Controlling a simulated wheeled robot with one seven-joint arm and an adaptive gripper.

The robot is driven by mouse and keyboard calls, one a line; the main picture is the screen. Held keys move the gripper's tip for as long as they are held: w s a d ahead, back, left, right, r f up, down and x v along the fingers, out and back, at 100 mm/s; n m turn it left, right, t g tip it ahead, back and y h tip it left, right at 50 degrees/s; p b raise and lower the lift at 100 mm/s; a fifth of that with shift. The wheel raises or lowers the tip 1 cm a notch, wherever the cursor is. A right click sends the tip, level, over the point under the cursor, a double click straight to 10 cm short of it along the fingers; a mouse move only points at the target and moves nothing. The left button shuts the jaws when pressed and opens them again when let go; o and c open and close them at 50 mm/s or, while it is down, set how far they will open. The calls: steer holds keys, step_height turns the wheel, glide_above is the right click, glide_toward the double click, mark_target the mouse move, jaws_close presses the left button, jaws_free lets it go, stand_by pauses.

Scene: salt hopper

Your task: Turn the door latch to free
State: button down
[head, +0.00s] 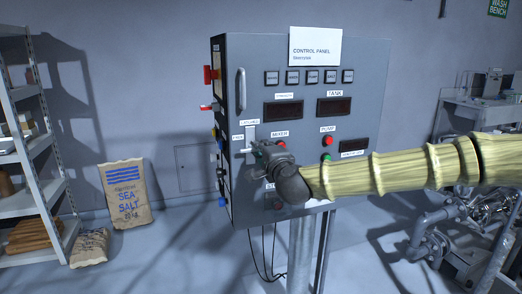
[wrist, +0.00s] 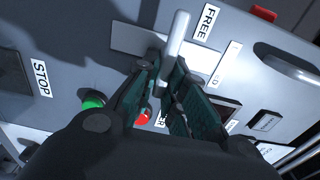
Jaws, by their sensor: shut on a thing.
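The control panel (head: 305,110) is a grey cabinet on a post. Its door latch is a pale lever (wrist: 178,38) on a light plate (head: 250,132), near the panel's left edge. The FREE label (head: 237,137) is left of the plate, with a LATCHED label (head: 249,122) above it. In the head view the lever (head: 245,151) lies about level, its tip to the left, just below FREE. The wrist view shows its tip beside FREE (wrist: 208,22). My gripper (wrist: 166,68) is shut on the lever, with one finger on each side. My gripper (head: 262,149) partly hides the lever's base in the head view.
A door handle (head: 241,88) stands above the latch. Red (head: 328,141) and green (head: 326,157) pump buttons sit to the right. In the wrist view, a green button (wrist: 93,101) and a red button (wrist: 143,118) are close to my fingers. A salt sack (head: 126,193) stands left.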

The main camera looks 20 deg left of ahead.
steer(key=c, duration=1.5)
jaws_free()
steer(key=v, duration=1.2)
steer(key=shift+f, duration=0.1)
